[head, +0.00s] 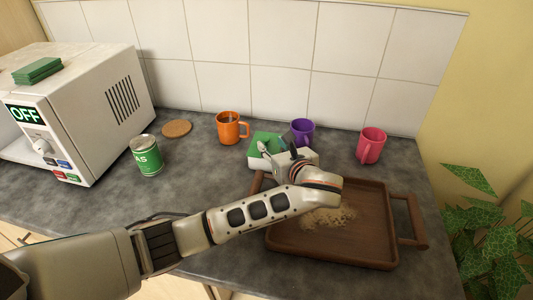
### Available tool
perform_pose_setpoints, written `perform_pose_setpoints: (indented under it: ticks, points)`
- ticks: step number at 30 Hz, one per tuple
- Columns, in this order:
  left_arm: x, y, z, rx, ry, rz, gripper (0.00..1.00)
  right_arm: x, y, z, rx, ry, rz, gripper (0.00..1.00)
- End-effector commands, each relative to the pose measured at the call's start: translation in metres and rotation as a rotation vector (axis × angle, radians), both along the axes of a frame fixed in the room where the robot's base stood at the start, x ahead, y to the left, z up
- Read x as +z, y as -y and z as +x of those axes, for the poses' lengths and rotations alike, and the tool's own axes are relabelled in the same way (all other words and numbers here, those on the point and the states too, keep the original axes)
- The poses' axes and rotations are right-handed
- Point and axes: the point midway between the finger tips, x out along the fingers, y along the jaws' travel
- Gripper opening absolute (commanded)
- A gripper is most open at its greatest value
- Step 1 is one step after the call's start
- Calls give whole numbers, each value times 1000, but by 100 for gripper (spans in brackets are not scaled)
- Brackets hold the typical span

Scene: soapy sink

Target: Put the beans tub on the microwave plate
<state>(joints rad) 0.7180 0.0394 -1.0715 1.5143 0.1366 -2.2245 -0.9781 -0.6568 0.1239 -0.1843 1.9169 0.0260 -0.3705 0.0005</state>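A low white container with a green top (263,142) stands at the back of the counter, behind the tray. My arm partly hides it, and I can read no label, so I cannot tell whether it is the beans tub. My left gripper (277,149) is at this container, overlapping its right part in the picture. Its fingers are small and partly hidden, so I cannot tell whether they grip it. The white microwave (75,115) stands at the left, with "OFF" on its display. I cannot make out its plate. My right gripper is not in view.
A brown tray (375,225) with crumbs lies under my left arm. A green can (147,157) and cork coaster (177,128) stand near the microwave. Orange (228,128), purple (302,131) and pink (371,146) mugs line the back. Counter between can and tray is clear.

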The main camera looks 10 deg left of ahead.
Motion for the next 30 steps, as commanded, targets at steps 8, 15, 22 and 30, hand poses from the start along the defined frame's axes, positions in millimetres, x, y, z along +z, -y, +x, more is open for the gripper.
perform_pose_setpoints:
  ticks: [8,15,22,30]
  points:
    - [-8,-18,23,-2,0,2,35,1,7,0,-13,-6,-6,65]
    - [-9,-18,24,-1,0,0,33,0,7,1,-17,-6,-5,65]
    - [-9,-18,23,-1,0,0,0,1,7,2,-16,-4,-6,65]
    - [-8,-18,24,-2,1,0,0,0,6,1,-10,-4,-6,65]
